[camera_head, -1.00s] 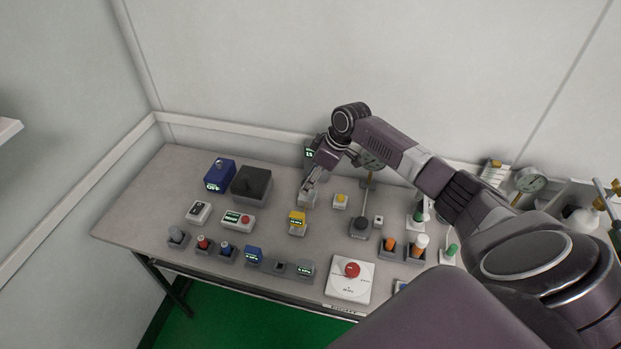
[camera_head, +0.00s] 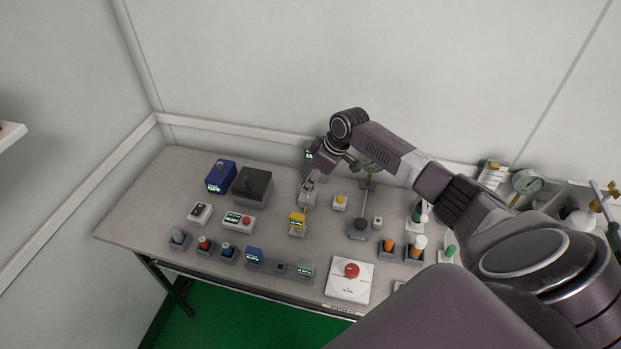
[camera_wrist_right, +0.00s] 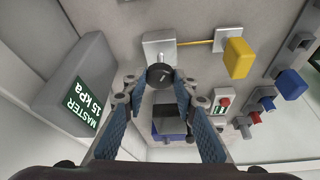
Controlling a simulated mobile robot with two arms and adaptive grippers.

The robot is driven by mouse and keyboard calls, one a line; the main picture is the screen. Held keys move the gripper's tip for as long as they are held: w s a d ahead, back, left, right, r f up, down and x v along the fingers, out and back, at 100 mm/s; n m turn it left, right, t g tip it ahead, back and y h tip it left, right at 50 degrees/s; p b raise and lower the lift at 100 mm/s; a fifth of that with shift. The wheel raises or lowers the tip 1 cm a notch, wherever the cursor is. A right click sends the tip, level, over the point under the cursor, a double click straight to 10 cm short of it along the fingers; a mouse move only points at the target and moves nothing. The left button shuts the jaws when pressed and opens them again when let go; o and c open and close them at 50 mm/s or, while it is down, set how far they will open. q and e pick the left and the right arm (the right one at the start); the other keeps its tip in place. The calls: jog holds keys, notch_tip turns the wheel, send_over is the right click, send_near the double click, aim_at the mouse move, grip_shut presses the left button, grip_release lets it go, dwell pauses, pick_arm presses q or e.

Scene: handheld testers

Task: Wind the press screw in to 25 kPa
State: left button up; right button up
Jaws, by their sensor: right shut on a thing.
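My right gripper (camera_head: 309,184) points down at the small grey press block (camera_head: 307,201) near the back of the bench. In the right wrist view, my right gripper's blue-padded fingers (camera_wrist_right: 158,82) are closed around the dark round knob (camera_wrist_right: 160,75) of the press screw, beside the grey press block (camera_wrist_right: 159,47). A yellow line runs from the block to a yellow gauge (camera_wrist_right: 238,58), which also stands in front of the block in the head view (camera_head: 297,222). The grey master display (camera_wrist_right: 80,92) reads 15 kPa; in the head view my arm partly hides it. My left gripper is not in view.
A blue box (camera_head: 221,177) and a dark-topped box (camera_head: 252,186) stand to the left. Several small testers line the front edge, with a red button on a white plate (camera_head: 347,290). A dial gauge (camera_head: 528,181) stands at the right. Bare bench lies at the left.

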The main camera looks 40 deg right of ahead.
jog(key=m+p, duration=0.1)
jog(key=p, duration=0.1)
jog(key=m+h+p, duration=0.1)
jog(key=p, duration=0.1)
jog(key=shift+s+a+r+m, duration=0.1)
jog(key=shift+a+r+m, duration=0.1)
jog(key=shift+r+m, duration=0.1)
jog(key=shift+f+m+t+p, duration=0.1)
jog(key=shift+m+t+p, duration=0.2)
jog(key=shift+m+p, duration=0.4)
jog(key=shift+f+m+h+p, duration=0.2)
jog(key=shift+m+h+p, duration=0.3)
jog(key=shift+m+p, duration=0.3)
jog(key=o, duration=1.2)
jog(key=shift+c, duration=0.2)
jog(key=shift+r, duration=0.15)
jog(key=v, duration=1.1)
jog(key=shift+s+r, duration=0.25)
jog(key=shift+r, duration=0.05)
